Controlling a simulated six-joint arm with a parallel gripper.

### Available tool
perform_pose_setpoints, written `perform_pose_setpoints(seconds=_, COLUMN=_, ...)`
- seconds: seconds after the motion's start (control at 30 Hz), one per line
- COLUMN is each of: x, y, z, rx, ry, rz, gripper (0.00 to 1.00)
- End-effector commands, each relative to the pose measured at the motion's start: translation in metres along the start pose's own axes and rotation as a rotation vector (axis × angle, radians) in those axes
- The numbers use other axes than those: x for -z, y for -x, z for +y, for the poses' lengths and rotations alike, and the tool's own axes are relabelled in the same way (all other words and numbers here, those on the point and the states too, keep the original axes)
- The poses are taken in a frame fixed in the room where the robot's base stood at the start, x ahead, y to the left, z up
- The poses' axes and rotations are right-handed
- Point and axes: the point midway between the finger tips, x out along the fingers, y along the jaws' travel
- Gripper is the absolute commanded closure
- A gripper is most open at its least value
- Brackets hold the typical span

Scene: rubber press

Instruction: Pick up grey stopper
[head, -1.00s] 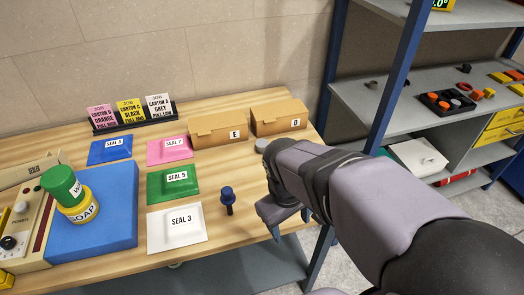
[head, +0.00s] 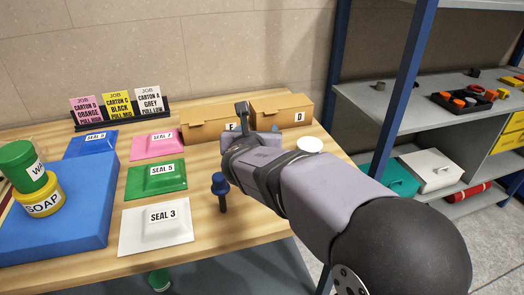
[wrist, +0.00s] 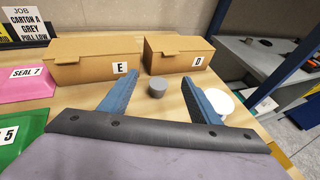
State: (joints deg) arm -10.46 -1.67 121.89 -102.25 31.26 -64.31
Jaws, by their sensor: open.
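The small round grey stopper (wrist: 157,88) stands on the wooden bench in front of the cardboard cartons in the wrist view. My gripper (wrist: 160,79) is open, and the stopper shows between its two blue fingers, apart from both. In the head view my gripper (head: 258,118) reaches over the bench towards the cartons and appears to hide the stopper.
Carton E (wrist: 86,62) and carton D (wrist: 178,55) stand just beyond the stopper. A round white item (wrist: 218,103) lies behind the right finger. A dark blue plunger-like piece (head: 221,190) stands left of my arm. A blue post (head: 400,100) rises at right.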

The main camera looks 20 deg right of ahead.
Motion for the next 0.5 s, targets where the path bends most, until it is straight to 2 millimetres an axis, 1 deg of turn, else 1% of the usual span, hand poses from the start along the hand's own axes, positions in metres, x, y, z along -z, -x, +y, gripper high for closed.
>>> perform_pose_setpoints(seconds=0.03, x=0.012, y=-0.003, z=-0.002, rx=0.007, ry=0.000, rz=0.012, gripper=0.43)
perform_pose_setpoints(seconds=0.23, x=0.040, y=-0.013, z=-0.002, rx=0.008, ry=-0.005, rz=0.013, gripper=0.43)
perform_pose_setpoints(seconds=0.37, x=0.049, y=-0.016, z=-0.002, rx=0.007, ry=-0.010, rz=0.010, gripper=0.43)
perform_pose_setpoints(seconds=0.5, x=0.051, y=-0.017, z=-0.002, rx=0.006, ry=-0.012, rz=0.008, gripper=0.43)
